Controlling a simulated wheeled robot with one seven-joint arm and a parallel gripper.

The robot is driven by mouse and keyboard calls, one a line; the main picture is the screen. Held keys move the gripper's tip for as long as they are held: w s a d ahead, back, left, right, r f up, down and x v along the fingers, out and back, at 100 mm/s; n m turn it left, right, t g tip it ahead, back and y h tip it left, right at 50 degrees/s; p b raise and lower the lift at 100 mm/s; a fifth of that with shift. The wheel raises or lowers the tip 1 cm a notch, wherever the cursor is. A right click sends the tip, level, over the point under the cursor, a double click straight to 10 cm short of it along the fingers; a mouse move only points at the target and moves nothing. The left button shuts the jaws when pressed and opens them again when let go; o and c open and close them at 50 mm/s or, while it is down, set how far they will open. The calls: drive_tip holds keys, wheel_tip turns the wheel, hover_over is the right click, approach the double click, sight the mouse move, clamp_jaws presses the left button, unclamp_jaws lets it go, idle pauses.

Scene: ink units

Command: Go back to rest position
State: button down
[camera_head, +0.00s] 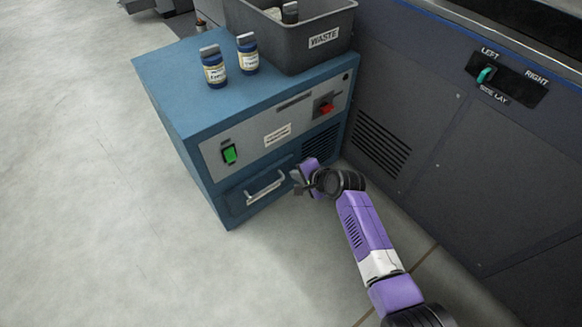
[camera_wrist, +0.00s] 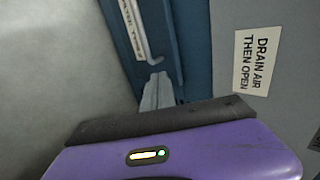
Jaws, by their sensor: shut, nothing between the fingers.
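My gripper (camera_head: 296,182) is low in front of the blue cabinet (camera_head: 160,78), just right of the drawer handle (camera_head: 265,188). Its fingers (camera_wrist: 157,92) are shut with nothing between them. In the wrist view they point toward the grey handle (camera_wrist: 152,48) on the blue front. I cannot tell whether the fingertips touch the handle. The drawer looks closed in the head view. My purple arm reaches in from the lower right.
Two labelled bottles (camera_head: 214,68) and a grey waste bin (camera_head: 318,53) stand on the cabinet top. The front has a green switch (camera_head: 229,153) and a red knob (camera_head: 326,107). A dark machine (camera_head: 425,120) with a teal lever (camera_head: 486,75) stands at right. Floor at left is clear.

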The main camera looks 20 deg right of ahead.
drive_tip(key=p+v, duration=0.2)
drive_tip(key=v, duration=0.4)
drive_tip(key=shift+s, duration=0.1)
